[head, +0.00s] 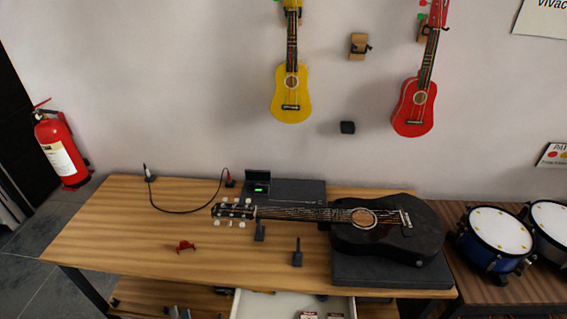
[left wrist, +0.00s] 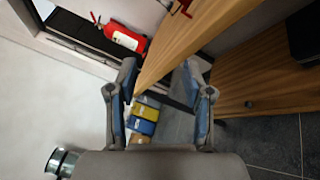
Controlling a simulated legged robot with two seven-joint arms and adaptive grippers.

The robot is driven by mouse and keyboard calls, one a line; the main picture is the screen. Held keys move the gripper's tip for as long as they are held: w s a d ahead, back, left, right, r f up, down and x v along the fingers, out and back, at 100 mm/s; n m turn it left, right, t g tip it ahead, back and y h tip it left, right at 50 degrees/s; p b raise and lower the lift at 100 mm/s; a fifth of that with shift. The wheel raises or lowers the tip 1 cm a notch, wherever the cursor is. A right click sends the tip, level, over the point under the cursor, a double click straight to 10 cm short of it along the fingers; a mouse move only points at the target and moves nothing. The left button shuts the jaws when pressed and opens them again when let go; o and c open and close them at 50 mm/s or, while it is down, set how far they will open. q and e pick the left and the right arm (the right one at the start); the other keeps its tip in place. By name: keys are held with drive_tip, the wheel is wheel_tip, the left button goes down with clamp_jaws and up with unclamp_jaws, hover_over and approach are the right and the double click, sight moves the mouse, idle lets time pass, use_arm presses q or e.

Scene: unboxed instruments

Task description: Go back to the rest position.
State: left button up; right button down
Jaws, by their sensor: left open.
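My left gripper (left wrist: 161,80) shows in the left wrist view with its two grey and blue fingers spread wide and nothing between them. It is near a corner of the wooden table, whose top (left wrist: 187,45) shows beyond and between the fingers. My right gripper is in neither view. In the head view, the same wooden table (head: 120,235) carries a black guitar (head: 345,240) lying across dark supports.
A white drawer (head: 258,305) stands open under the table's front. A red clamp-like piece (head: 186,246) and dark stands (head: 297,257) are on the tabletop. A fire extinguisher (head: 62,150) stands left; drums (head: 492,235) are right. Blue and yellow boxes (left wrist: 143,120) appear below the table.

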use_arm(q)
drive_tip(key=s+a+f+n+g+y, duration=0.15)
drive_tip(key=s+n+g, duration=0.3)
drive_tip(key=n, duration=0.95)
drive_tip(key=s+a+n+g, duration=0.2)
drive_tip(key=s+n+g, duration=0.3)
drive_tip(key=n, duration=0.9)
drive_tip(key=s+d+f+n+g+h, duration=0.35)
drive_tip(key=s+d+n+h, duration=0.55)
drive_tip(key=s+d+n, duration=0.4)
drive_tip(key=s+d+f+g, duration=0.1)
drive_tip(key=s+f, duration=0.1)
drive_tip(key=f, duration=1.2)
drive_tip(key=s+d+f+g, duration=0.1)
drive_tip(key=f, duration=1.3)
drive_tip(key=s+a+f, duration=0.1)
drive_tip(key=s+f, duration=0.6)
drive_tip(key=f, duration=0.2)
drive_tip(key=shift+s+a, duration=0.2)
drive_tip(key=shift+s, duration=0.2)
drive_tip(key=shift+h, duration=0.25)
